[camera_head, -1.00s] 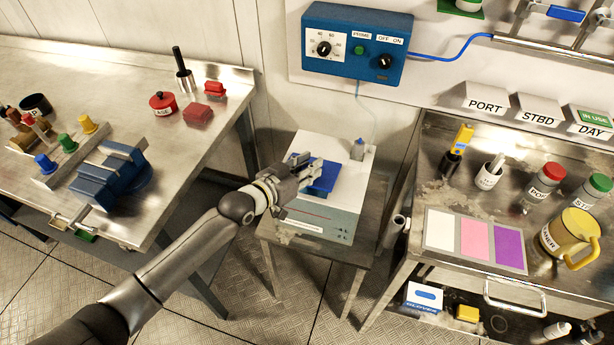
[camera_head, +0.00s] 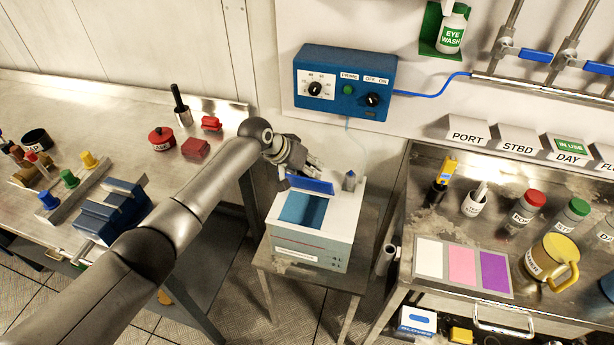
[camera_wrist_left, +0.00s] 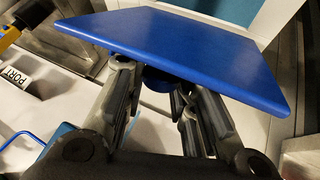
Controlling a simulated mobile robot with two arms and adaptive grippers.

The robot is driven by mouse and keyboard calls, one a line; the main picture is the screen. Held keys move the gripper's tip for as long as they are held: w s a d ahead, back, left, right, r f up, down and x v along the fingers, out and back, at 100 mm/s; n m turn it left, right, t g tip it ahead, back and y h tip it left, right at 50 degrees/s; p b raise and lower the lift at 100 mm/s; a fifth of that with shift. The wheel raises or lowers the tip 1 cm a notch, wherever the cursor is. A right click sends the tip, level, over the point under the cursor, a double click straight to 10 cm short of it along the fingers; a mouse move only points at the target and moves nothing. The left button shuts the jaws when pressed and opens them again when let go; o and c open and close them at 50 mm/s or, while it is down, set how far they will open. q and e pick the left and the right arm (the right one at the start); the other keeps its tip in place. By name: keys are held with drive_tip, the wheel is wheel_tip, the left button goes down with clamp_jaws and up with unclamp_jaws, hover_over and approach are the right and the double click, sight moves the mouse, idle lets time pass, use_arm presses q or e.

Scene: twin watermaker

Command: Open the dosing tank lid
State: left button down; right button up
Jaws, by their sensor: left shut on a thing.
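The dosing tank (camera_head: 312,249) is a white box with a teal lower part on a small metal stand. Its blue lid (camera_head: 311,186) is tilted up at the back edge of a rectangular opening (camera_head: 303,211), which shows blue inside. My left gripper (camera_head: 303,170) is behind the raised lid, shut on it. In the left wrist view the lid (camera_wrist_left: 175,45) spans the top, and the left gripper's fingers (camera_wrist_left: 160,95) close on a dark blue knob (camera_wrist_left: 157,80) under it. My right gripper is not in view.
A blue control box (camera_head: 345,83) hangs on the wall behind the tank. A metal workbench (camera_head: 100,120) with a blue vise (camera_head: 112,212) stands left. A metal cart (camera_head: 440,215) with bottles and a yellow mug (camera_head: 552,258) stands right.

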use_arm(q)
drive_tip(key=shift+w+d+r+b, duration=0.2)
drive_tip(key=shift+w+b, duration=0.15)
drive_tip(key=shift+w, duration=0.15)
drive_tip(key=shift+w+d, duration=0.15)
drive_tip(key=shift+w, duration=0.4)
drive_tip(key=shift+r, duration=0.1)
drive_tip(key=c, duration=1.5)
unclamp_jaws()
drive_tip(key=shift+c, duration=0.2)
drive_tip(key=shift+o, duration=1.1)
drive_tip(key=shift+w, duration=0.15)
drive_tip(key=shift+o, duration=0.4)
drive_tip(key=shift+w+d+f, duration=0.1)
drive_tip(key=shift+w+f, duration=0.05)
drive_tip(key=shift+f, duration=0.15)
drive_tip(key=shift+r, duration=0.1)
